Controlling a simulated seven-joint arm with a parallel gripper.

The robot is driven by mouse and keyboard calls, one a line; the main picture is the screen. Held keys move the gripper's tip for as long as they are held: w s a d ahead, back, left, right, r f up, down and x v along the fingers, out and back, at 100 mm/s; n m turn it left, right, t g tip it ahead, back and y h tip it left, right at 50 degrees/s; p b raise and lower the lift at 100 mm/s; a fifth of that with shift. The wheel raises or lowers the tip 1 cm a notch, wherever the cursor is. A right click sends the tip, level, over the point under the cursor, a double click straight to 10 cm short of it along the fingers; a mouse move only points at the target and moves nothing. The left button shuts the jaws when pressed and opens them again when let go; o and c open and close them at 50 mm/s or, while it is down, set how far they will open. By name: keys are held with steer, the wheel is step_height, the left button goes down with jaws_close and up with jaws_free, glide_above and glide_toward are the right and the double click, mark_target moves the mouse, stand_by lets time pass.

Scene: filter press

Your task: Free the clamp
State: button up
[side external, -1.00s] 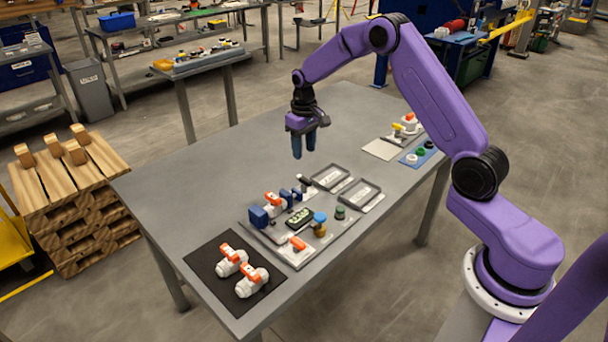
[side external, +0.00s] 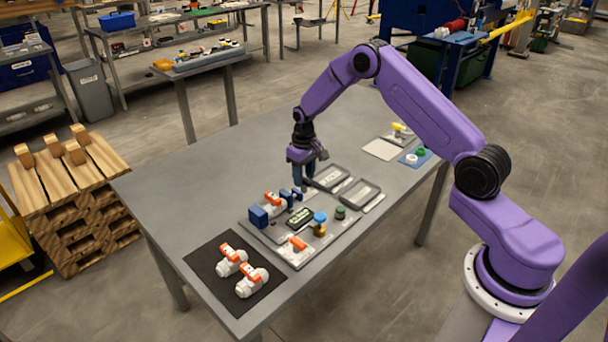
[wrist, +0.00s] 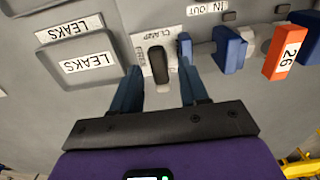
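The black clamp lever (wrist: 157,63) stands on a pale plate marked "CLAMP" (wrist: 158,37) and "FREE" in the wrist view. My gripper (wrist: 159,72) is open, with one blue finger on each side of the lever; contact with it cannot be told. In the side view my gripper (side external: 303,182) is low over the fixture and hides the lever. Beside the clamp are a small blue plate (wrist: 185,46) and a larger blue jaw (wrist: 229,50).
A gauge with a blue cap (side external: 320,221), a green-topped part (side external: 340,212) and an orange-handled part (side external: 298,243) stand nearby. Two white valves (side external: 251,283) lie on a black mat. The table's far left is clear.

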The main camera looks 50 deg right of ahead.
jaws_close()
steer(key=shift+m, duration=0.4)
steer(key=m, duration=0.3)
steer(key=shift+m, duration=0.4)
steer(key=m, duration=0.4)
steer(key=shift+m, duration=0.3)
steer(key=m, duration=0.8)
steer(key=shift+m, duration=0.3)
